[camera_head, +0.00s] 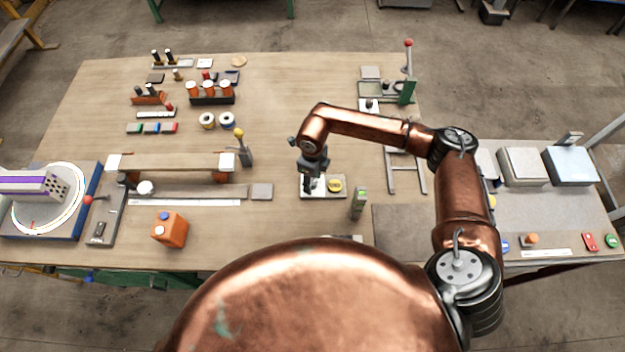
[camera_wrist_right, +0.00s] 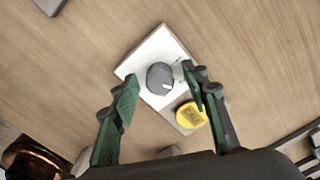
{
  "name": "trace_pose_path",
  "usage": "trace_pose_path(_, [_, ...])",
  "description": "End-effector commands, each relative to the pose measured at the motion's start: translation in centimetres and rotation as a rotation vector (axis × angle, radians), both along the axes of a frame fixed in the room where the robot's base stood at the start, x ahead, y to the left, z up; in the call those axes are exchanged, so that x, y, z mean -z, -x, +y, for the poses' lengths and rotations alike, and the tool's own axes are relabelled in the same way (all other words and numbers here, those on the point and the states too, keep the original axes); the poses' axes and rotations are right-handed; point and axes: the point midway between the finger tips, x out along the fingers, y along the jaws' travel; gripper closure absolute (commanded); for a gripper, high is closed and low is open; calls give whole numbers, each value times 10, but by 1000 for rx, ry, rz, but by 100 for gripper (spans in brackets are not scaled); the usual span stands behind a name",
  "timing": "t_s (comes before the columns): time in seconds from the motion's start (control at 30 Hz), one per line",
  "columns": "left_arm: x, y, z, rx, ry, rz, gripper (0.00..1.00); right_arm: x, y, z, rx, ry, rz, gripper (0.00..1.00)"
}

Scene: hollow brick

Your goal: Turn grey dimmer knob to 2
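The grey dimmer knob (camera_wrist_right: 160,77) sits on a white plate (camera_wrist_right: 146,55) in the right wrist view, with a white pointer mark on its lower right side. Small marks on the plate are too small to read. My right gripper (camera_wrist_right: 164,88) is open, its two green fingers apart on either side of the knob, apparently not touching it. In the head view my right gripper (camera_head: 312,180) is over the plate's left part and hides the knob. A yellow round part (camera_head: 335,185) is on the same board; it also shows in the right wrist view (camera_wrist_right: 191,115). My left gripper is not seen.
A green-grey upright block (camera_head: 358,203) stands right of the board. The wooden table (camera_head: 300,85) is clear behind the board.

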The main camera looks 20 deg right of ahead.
Motion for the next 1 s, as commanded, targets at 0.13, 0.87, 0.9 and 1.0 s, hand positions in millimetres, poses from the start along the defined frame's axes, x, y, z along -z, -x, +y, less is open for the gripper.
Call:
trace_pose_path(0.13, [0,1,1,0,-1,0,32,0,0,0,0,0,0,58])
trace_pose_path(0.87, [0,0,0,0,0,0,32,-108,0,0,-1,1,-1,58])
trace_pose_path(0.9, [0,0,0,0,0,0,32,-112,0,0,-1,1,-1,58])
trace_pose_path(1.0, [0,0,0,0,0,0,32,-118,0,0,-1,0,-1,58])
